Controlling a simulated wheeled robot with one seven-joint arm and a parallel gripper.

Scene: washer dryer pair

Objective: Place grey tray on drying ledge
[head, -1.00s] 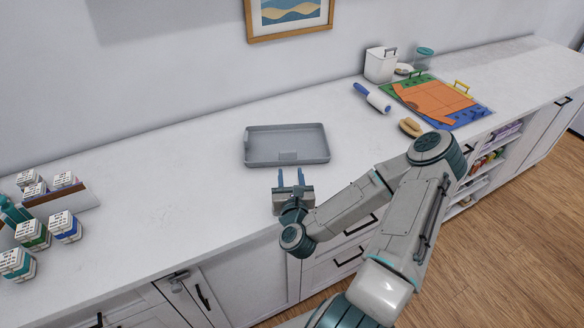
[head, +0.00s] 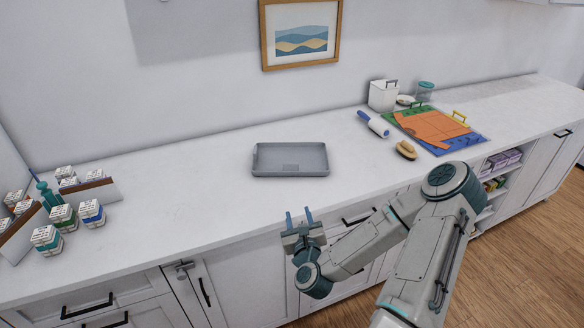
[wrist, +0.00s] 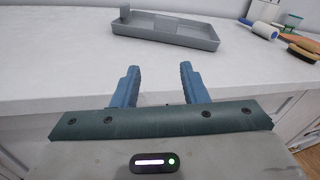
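The grey tray (head: 290,160) is a shallow rectangular tray lying flat on the white countertop (head: 190,200). It also shows in the wrist view (wrist: 168,29), beyond my fingers. My gripper (head: 300,219) is in front of the tray, close to the counter's front edge. Its two blue fingers are spread apart with nothing between them, as the wrist view also shows (wrist: 157,85). The tray and the gripper are apart. I cannot make out which surface is the drying ledge.
Several small labelled boxes (head: 90,212) and a rack stand at the left. A blue-handled roller (head: 373,124), a brush (head: 405,150), colored sheets (head: 435,126) and a white bin (head: 382,95) are at the right. The counter around the tray is clear.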

